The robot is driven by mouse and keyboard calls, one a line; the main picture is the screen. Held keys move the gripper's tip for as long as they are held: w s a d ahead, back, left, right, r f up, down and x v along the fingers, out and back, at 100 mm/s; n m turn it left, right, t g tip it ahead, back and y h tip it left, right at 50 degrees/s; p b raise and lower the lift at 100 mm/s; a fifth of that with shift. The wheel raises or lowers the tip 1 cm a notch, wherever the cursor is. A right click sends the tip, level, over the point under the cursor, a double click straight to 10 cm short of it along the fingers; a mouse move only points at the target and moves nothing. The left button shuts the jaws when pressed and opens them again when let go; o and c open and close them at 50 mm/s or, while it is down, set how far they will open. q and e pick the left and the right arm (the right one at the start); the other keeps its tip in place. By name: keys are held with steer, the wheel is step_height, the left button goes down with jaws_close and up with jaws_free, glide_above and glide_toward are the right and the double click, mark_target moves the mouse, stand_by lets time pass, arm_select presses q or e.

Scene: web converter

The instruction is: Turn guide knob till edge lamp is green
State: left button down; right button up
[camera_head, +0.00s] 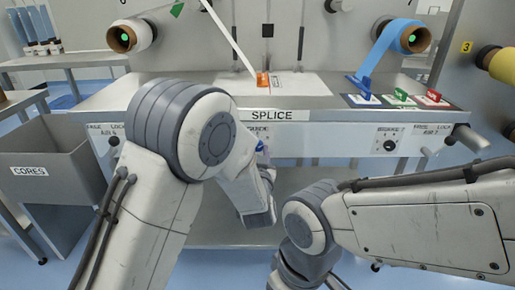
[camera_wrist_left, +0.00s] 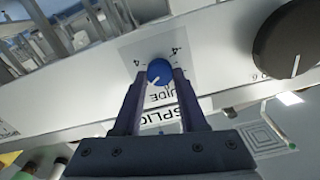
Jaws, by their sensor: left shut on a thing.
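The guide knob (camera_wrist_left: 159,71) is a small blue knob with a white pointer line, on a pale plate with a scale on the bench front. It shows in the left wrist view between the dark fingers of my left gripper (camera_wrist_left: 158,79), which is shut on it. In the head view my left gripper (camera_head: 263,152) is mostly hidden behind my own arm, below the SPLICE label (camera_head: 272,115). My right arm bends down at the lower middle, and its gripper is out of view.
A large black knob (camera_wrist_left: 291,52) sits beside the guide knob. Green, blue and red clamps (camera_head: 401,95) stand on the bench top at right. A grey CORES bin (camera_head: 40,190) stands at left.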

stand_by(0.3)
arm_select(q)
steer(key=shift+c, duration=2.3)
jaws_free()
steer(key=shift+s, duration=0.1)
steer(key=s+p, duration=0.1)
steer(key=s, duration=0.9)
steer(key=shift+s, duration=0.2)
